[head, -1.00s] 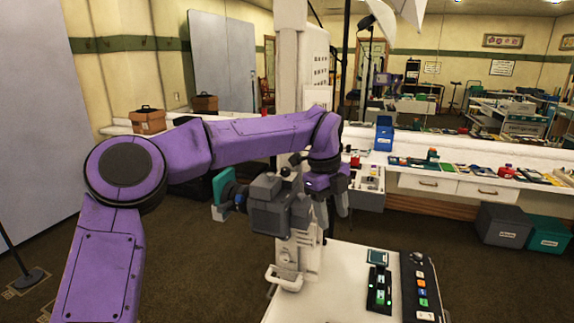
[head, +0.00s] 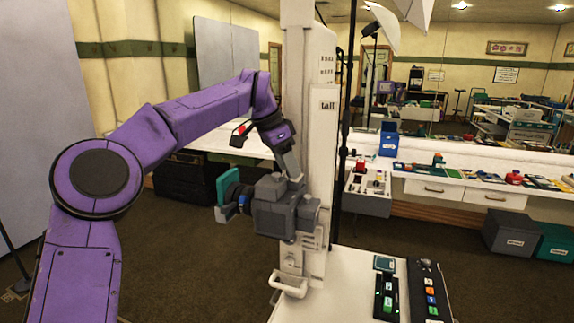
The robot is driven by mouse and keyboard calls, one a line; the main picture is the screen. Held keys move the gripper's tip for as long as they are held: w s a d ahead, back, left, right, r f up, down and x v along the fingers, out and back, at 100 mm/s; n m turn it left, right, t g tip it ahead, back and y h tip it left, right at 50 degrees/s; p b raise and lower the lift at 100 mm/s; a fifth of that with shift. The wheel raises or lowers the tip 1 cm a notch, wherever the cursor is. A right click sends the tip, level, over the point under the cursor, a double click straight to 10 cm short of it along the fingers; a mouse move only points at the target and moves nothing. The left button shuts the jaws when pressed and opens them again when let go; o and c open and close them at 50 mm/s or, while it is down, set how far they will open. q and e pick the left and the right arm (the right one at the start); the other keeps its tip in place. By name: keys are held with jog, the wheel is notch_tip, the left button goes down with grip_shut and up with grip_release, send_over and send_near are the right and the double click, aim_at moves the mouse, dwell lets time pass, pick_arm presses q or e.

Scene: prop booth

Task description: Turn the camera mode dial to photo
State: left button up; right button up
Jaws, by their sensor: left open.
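The grey camera (head: 272,215) is mounted on the white column stand (head: 318,150), with a teal-rimmed part (head: 227,187) at its left end. My left gripper (head: 293,176) comes down over the top of the camera from behind. It is open, with its grey fingers close above or at the camera's top. I cannot tell whether they touch it. The mode dial is not clear; the fingers may cover it, and its setting cannot be read. My right gripper is not in view.
A white table (head: 345,285) in front of the column carries a dark panel with coloured buttons (head: 430,292) and a smaller dark panel (head: 387,296). Behind are a white counter (head: 440,180) with small items, a blue box (head: 389,140) and a large mirror. Open floor lies left of the stand.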

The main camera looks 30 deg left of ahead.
pick_arm(q)
jog(key=shift+d+f, duration=0.15)
jog(key=shift+d, duration=0.05)
grip_shut()
jog(key=shift+m+p, duration=0.4)
jog(key=shift+p, duration=0.1)
jog(key=shift+a+m, duration=0.1)
jog(key=shift+m, duration=0.2)
grip_release()
jog(key=shift+h, duration=0.3)
jog(key=shift+g, duration=0.3)
jog(key=p+v, duration=0.1)
jog(key=v, duration=0.9)
jog(key=shift+r, duration=0.3)
